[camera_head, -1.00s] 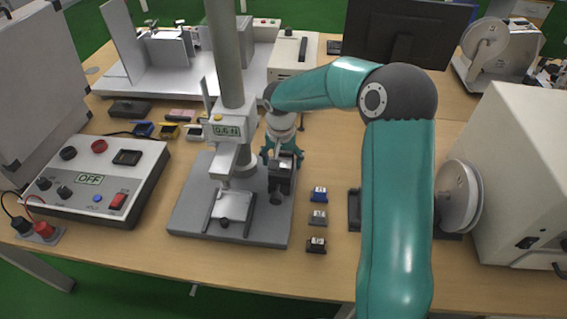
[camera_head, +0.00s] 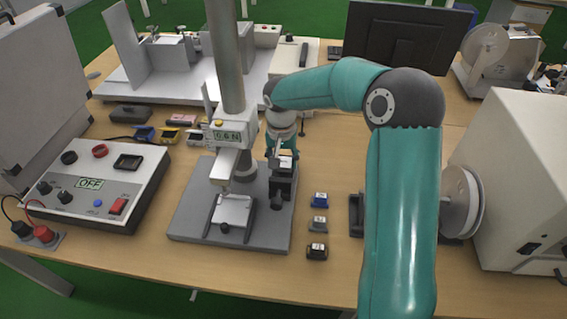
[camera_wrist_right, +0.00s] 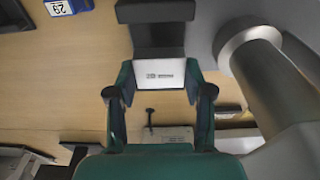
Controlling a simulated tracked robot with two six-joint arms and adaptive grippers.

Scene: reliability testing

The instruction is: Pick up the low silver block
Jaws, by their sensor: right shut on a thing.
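My right gripper (camera_head: 282,153) reaches down at the back right of the grey test-stand plate (camera_head: 180,222). In the right wrist view its teal fingers (camera_wrist_right: 160,92) stand on both sides of a silver block (camera_wrist_right: 160,74) with a small dark label, and are shut on it. In the head view this block (camera_head: 286,162) shows only in part, at the black fixture (camera_head: 281,187) on the plate. Whether it rests on the fixture or is lifted clear, I cannot tell. Another small silver block (camera_head: 318,224) sits on the table right of the plate. My left gripper is not in view.
A blue block (camera_head: 319,199) and a black block (camera_head: 317,252) line up with the loose silver one. The stand's column (camera_head: 228,60) and force gauge (camera_head: 226,136) rise close left of my gripper. A control box (camera_head: 95,185) lies farther left.

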